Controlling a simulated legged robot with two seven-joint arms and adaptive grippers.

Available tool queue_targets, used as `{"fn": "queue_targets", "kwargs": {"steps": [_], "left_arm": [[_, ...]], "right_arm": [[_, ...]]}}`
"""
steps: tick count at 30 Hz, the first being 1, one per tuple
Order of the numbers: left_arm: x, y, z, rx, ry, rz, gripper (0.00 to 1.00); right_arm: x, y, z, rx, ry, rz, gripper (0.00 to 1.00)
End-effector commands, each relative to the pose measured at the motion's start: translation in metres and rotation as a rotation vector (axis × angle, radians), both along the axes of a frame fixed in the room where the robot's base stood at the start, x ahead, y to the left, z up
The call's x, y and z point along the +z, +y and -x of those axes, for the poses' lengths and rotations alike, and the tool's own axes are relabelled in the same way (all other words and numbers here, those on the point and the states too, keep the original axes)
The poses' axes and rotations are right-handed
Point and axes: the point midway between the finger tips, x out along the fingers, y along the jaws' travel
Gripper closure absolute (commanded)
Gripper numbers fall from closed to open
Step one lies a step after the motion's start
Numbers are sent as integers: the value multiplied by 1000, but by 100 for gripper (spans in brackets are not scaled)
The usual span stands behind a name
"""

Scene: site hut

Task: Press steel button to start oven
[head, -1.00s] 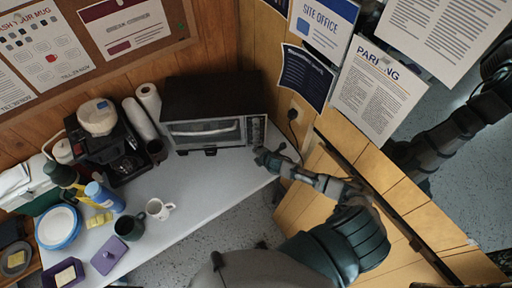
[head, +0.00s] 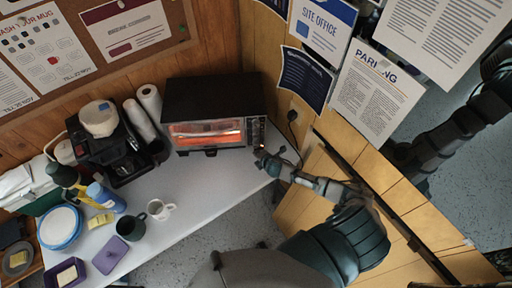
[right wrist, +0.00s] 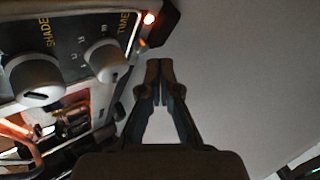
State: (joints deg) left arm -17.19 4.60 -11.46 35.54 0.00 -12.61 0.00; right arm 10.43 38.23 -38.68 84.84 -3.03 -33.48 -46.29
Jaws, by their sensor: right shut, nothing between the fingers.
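The toaster oven (head: 210,97) stands on the white table against the wall. Its window (head: 205,132) glows orange. Its control panel (head: 256,130) is on the right of its front. My right gripper (head: 262,157) is at the panel's lower right corner. Its fingers (right wrist: 158,75) are shut and empty, apart from the knobs. My left gripper is not in view.
Left of the oven are paper rolls (head: 150,105) and a black coffee maker (head: 110,155). A white mug (head: 161,210) and a dark mug (head: 131,228) stand nearer. The tabletop (head: 195,185) before the oven is clear. A wooden panel (head: 330,200) is at the right.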

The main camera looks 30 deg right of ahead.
Motion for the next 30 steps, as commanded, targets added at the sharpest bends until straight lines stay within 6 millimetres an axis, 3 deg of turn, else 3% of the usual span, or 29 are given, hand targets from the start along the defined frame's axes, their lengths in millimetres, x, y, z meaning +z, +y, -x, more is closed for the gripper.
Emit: {"fn": "queue_targets", "kwargs": {"steps": [10,22,30], "left_arm": [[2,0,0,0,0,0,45],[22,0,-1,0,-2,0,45],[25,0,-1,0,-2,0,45]], "right_arm": [[0,2,3,1,0,0,100],[1,18,37,1,1,-2,100],[0,21,46,1,-1,1,100]]}}
